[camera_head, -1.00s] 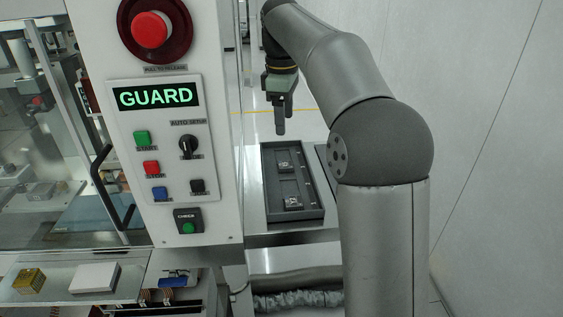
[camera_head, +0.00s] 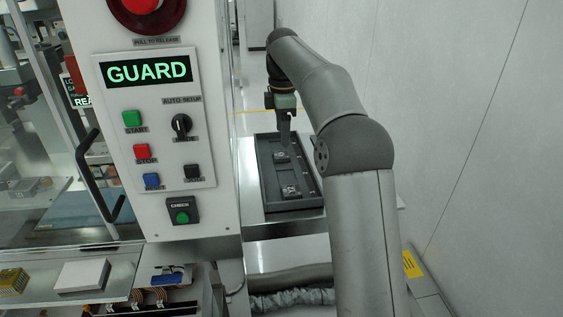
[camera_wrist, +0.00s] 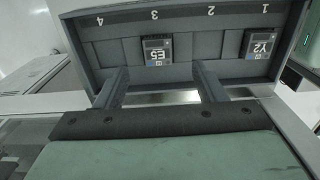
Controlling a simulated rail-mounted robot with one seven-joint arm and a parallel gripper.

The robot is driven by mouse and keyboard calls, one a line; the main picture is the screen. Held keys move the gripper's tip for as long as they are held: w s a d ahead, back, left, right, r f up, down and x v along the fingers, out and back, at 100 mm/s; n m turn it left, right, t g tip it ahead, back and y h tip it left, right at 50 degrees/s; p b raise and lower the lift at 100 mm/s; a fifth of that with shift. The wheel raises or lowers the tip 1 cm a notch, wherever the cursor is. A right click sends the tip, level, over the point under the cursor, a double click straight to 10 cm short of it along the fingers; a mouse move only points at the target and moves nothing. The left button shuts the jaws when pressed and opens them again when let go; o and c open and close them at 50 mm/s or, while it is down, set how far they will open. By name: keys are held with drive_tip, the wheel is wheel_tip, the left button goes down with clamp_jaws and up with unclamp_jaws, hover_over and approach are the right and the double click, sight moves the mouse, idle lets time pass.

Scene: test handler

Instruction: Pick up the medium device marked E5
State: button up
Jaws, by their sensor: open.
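In the wrist view, the device marked E5 (camera_wrist: 157,50) lies in the dark tray (camera_wrist: 105,50) under the number 3, its label upside down. A device marked Y2 (camera_wrist: 257,44) lies under the number 1. My gripper (camera_wrist: 158,69) is open and empty, its two fingers pointing toward the tray with E5 between their lines and apart from them. In the head view, my gripper (camera_head: 286,145) points down at the far part of the tray (camera_head: 295,207). Two devices show there, a far one (camera_head: 281,157) and a near one (camera_head: 290,190); their marks are unreadable.
The tray rests on a metal shelf (camera_head: 255,222) right of the white control panel (camera_head: 160,125) with the GUARD display. A pale wall (camera_head: 450,120) stands to the right. A white box (camera_head: 82,275) lies on a ledge at lower left.

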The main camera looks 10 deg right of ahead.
sight(281, 154)
drive_tip(key=shift+w+a+f+p, duration=0.1)
drive_tip(key=shift+f+p, duration=0.1)
drive_tip(key=shift+f, duration=1.5)
drive_tip(key=shift+w+a+f+p, duration=0.1)
drive_tip(key=shift+f+p, duration=0.1)
drive_tip(key=shift+f, duration=1.5)
drive_tip(key=c, duration=1.1)
